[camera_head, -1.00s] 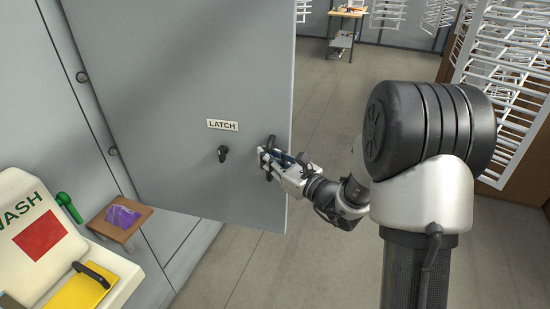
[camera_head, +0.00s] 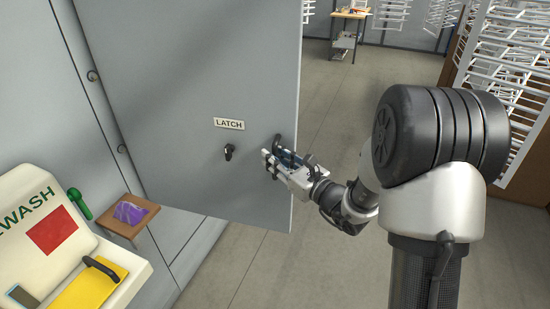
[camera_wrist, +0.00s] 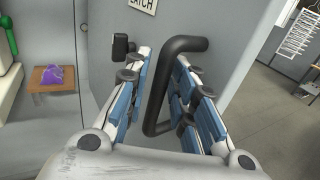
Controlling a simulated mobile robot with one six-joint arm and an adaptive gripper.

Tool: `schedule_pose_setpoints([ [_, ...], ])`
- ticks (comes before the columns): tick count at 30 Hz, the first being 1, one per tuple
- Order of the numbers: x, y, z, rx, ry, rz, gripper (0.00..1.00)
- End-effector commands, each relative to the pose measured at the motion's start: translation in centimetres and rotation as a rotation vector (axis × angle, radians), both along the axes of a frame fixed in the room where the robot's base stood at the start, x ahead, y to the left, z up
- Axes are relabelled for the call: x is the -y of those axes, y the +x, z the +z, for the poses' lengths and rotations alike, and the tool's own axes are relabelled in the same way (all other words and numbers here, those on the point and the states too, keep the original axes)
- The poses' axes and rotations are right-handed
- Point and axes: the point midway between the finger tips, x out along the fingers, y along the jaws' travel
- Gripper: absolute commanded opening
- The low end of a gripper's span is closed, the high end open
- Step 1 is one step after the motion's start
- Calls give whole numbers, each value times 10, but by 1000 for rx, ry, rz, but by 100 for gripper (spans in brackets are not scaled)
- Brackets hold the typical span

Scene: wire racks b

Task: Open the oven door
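The oven door is a large grey panel (camera_head: 200,70) with a LATCH label (camera_head: 229,124) and a small black latch knob (camera_head: 229,152) below it. The door stands out from the wall at an angle, with floor visible past its right edge. A black bar handle (camera_wrist: 180,75) is near that edge. My gripper (camera_head: 272,162) is at the handle. In the wrist view, my gripper (camera_wrist: 160,95) has its blue-padded fingers on both sides of the handle, with gaps showing between pads and bar. The latch knob also shows in the wrist view (camera_wrist: 121,46), beyond the left finger.
An eyewash station (camera_head: 25,215) with a yellow panel and a small wooden stool (camera_head: 120,228) holding a purple item stand at the left. White wire racks (camera_head: 500,75) stand at the right. A small table (camera_head: 350,14) is at the back. The floor between is clear.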

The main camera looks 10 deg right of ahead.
Motion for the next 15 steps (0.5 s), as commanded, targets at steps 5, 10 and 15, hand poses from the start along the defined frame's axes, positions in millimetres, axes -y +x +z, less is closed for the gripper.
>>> schedule_pose_setpoints([
  [5, -1, 0, 1, 2, 0, 4, 23],
  [10, 5, -8, 1, 2, 0, 2, 23],
  [15, 22, -35, 1, 2, 1, -1, 23],
])
